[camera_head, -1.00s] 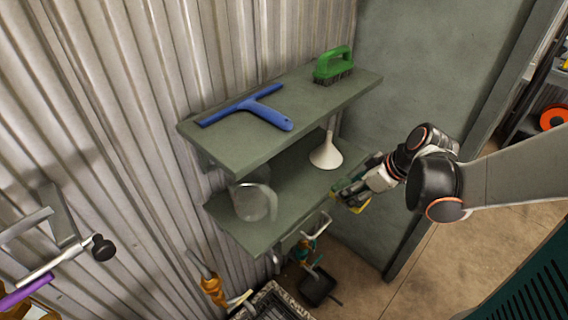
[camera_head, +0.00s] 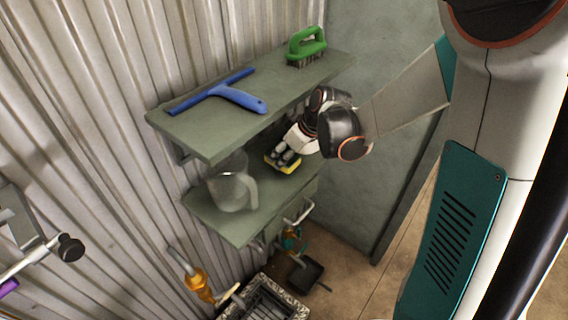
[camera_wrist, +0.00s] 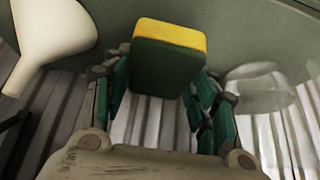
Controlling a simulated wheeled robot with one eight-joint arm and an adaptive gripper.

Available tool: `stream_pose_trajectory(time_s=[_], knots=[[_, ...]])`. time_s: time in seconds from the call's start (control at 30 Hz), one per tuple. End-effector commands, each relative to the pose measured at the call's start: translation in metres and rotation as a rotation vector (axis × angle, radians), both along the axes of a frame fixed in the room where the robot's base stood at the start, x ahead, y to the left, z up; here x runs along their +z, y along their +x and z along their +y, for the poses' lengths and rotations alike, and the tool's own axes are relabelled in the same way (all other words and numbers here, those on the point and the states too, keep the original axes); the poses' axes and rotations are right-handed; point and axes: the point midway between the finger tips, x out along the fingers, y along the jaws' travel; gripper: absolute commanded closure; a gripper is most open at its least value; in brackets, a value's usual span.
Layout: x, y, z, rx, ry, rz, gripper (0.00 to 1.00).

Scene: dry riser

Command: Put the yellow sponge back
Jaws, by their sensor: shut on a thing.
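The sponge (camera_wrist: 168,55), yellow with a dark green side, sits between the two fingers of my gripper (camera_wrist: 160,88) in the wrist view. My gripper is shut on it. In the head view my gripper (camera_head: 286,160) is over the lower shelf (camera_head: 258,214), and the yellow edge of the sponge (camera_head: 284,166) shows low at its fingertips, close to the shelf board. I cannot tell whether the sponge touches the board.
A clear jug (camera_head: 232,190) stands left of my gripper on the lower shelf. A white funnel (camera_wrist: 52,38) is on the other side. The upper shelf (camera_head: 200,137) above holds a blue squeegee (camera_head: 228,93) and a green brush (camera_head: 306,48).

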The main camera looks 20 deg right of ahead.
Motion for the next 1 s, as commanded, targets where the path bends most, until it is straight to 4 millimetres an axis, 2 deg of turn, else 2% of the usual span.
stream_pose_trajectory(time_s=[0.3, 0.7, 0.73, 0.8, 1.0], knots=[[-0.038, 0.002, 0.001, 0.001, 0.0, 0.0, 0.66], [-0.042, 0.003, 0.002, 0.0, 0.0, 0.0, 0.66], [-0.042, 0.003, 0.002, 0.0, 0.0, 0.0, 0.42], [-0.041, 0.003, 0.002, 0.0, 0.0, 0.0, 0.27], [-0.041, 0.003, 0.002, 0.0, 0.0, 0.0, 0.27]])
